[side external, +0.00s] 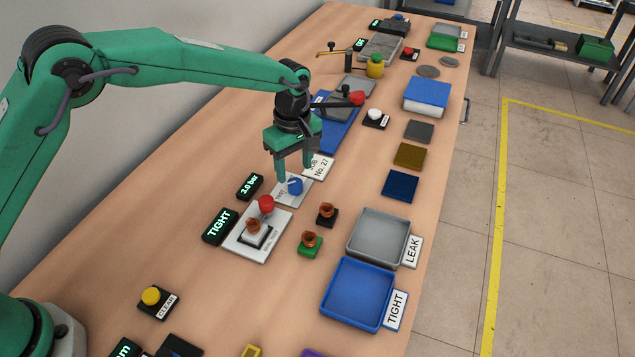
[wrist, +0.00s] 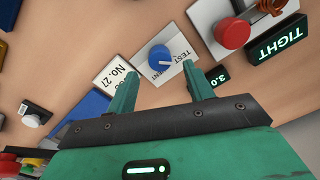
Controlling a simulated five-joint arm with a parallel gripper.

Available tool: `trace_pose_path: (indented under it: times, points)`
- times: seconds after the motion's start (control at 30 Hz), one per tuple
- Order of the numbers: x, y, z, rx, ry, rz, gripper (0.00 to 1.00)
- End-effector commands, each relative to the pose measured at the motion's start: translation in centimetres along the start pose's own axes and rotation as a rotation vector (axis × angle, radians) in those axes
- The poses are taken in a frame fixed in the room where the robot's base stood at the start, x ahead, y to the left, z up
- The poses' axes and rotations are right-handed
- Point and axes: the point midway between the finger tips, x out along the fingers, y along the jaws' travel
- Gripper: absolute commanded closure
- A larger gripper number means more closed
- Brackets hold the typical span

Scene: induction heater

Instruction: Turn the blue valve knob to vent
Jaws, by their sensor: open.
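The blue valve knob (side external: 295,187) sits on a small light plate (side external: 303,200) near the middle of the bench. In the wrist view the knob (wrist: 160,57) is round with a white pointer mark, and TEST and a partly readable VENT label are printed on its plate (wrist: 183,77). I cannot tell for sure which label the pointer faces. My gripper (side external: 295,174) is open and points down just above the knob. In the wrist view its two fingertips (wrist: 160,66) are apart, with the knob showing in the gap between them. No contact with the knob shows.
A fixture with a red knob (side external: 266,204) stands close by, beside displays reading TIGHT (side external: 219,226) and 3.0 bar (side external: 250,187). A No. 27 card (side external: 320,166) lies behind the plate. Grey LEAK (side external: 379,238) and blue TIGHT (side external: 357,294) trays stand at right.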

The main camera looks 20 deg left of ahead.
Motion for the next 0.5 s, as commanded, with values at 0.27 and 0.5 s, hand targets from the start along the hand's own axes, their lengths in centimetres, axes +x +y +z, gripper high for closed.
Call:
trace_pose_path:
  times: [0.27,0.5]
  points:
    - [3.2,-0.1,0.0,0.0,0.0,-0.002,0.48]
    - [4.2,0.0,0.0,0.001,0.0,0.001,0.48]
